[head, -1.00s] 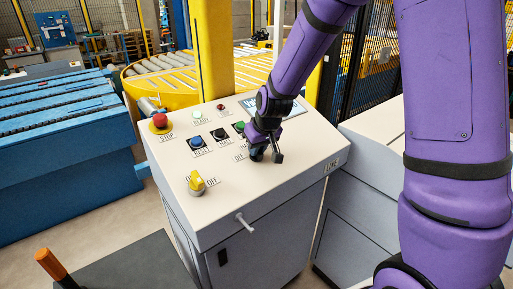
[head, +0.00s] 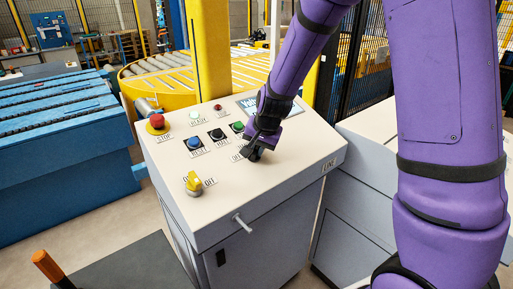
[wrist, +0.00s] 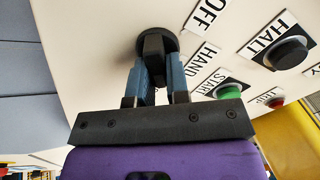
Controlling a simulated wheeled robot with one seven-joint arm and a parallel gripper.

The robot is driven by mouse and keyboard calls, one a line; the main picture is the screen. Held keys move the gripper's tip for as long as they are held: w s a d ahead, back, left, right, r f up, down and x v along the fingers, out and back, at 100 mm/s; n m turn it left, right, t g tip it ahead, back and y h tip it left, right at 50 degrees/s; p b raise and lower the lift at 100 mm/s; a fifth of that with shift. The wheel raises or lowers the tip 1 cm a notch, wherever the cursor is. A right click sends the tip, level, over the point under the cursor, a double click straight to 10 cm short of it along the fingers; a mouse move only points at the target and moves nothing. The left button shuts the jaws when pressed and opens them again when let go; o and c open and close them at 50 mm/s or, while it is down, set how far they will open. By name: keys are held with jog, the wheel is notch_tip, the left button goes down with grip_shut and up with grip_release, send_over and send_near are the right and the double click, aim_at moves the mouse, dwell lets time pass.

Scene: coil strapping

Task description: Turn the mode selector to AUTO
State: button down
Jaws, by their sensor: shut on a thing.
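The mode selector (wrist: 153,45) is a black round knob with a raised handle on the sloped panel, in the wrist view. My gripper (wrist: 158,75) is shut on its handle, one finger on each side. In the head view my gripper (head: 254,154) is at the panel's right part, and the fingers and arm hide most of the selector. The labels OFF (wrist: 208,14) and HAND (wrist: 201,60) show beside the knob in the wrist view. An AUTO label is not readable in either view.
The control console (head: 240,185) also carries a red STOP button (head: 157,121), a blue RESET button (head: 194,142), a black HALT button (head: 217,134), a green START button (head: 238,126), a yellow switch (head: 194,182) and a screen (head: 259,104). A handle (head: 242,223) sticks out in front.

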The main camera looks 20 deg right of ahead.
jog(key=shift+m, duration=0.5)
jog(key=shift+d, duration=0.1)
jog(key=c, duration=1.1)
grip_release()
jog(key=shift+s+r, duration=0.1)
jog(key=v, duration=1)
jog(key=shift+r, duration=0.25)
jog(key=shift+s, duration=0.1)
